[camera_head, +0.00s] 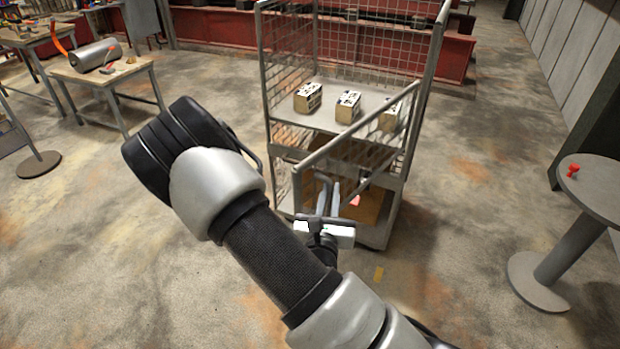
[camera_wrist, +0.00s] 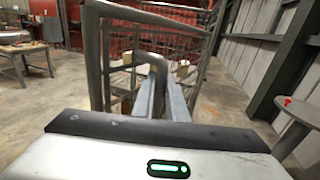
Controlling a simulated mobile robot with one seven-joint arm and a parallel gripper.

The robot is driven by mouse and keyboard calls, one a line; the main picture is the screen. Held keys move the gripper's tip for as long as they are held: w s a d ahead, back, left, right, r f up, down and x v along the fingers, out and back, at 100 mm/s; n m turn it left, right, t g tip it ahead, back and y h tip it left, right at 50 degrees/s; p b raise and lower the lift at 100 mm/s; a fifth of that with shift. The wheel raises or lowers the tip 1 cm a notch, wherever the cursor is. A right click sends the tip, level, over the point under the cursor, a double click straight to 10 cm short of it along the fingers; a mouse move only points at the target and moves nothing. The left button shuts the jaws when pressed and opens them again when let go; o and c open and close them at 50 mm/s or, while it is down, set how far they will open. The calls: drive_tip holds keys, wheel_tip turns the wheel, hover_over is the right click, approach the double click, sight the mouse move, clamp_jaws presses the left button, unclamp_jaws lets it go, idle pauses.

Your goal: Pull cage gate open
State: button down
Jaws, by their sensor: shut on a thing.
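The grey cage (camera_head: 437,48) stands in the middle of the head view, with mesh walls and a shelf. Its gate (camera_head: 330,146) is a low tube-framed mesh panel at the front. The gate's top rail slants from the right post toward me, and its left end stands apart from the left post, so it looks partly open. My gripper (camera_head: 328,198) is at the gate's left part, its fingers shut on the bent tube handle. In the wrist view the handle (camera_wrist: 152,58) curves over beside my fingers (camera_wrist: 163,98); the exact contact is partly hidden.
Several small printed boxes (camera_head: 348,105) sit on the cage shelf. A round grey table (camera_head: 598,190) with a red object (camera_head: 573,170) stands at right. A work table (camera_head: 100,73) with a metal cylinder is at upper left. The floor left of the cage is clear.

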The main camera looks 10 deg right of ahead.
drive_tip(key=s+d+n+t+y+p, duration=0.1)
drive_tip(key=s+d+n+y+p, duration=0.1)
drive_tip(key=s+d+y+p, duration=0.2)
drive_tip(key=shift+s+d+n+p, duration=0.3)
drive_tip(key=shift+s+d+p, duration=0.95)
drive_tip(key=shift+s+d, duration=1.25)
drive_tip(key=shift+w+d, duration=0.2)
drive_tip(key=c, duration=1.8)
unclamp_jaws()
drive_tip(key=shift+o, duration=0.2)
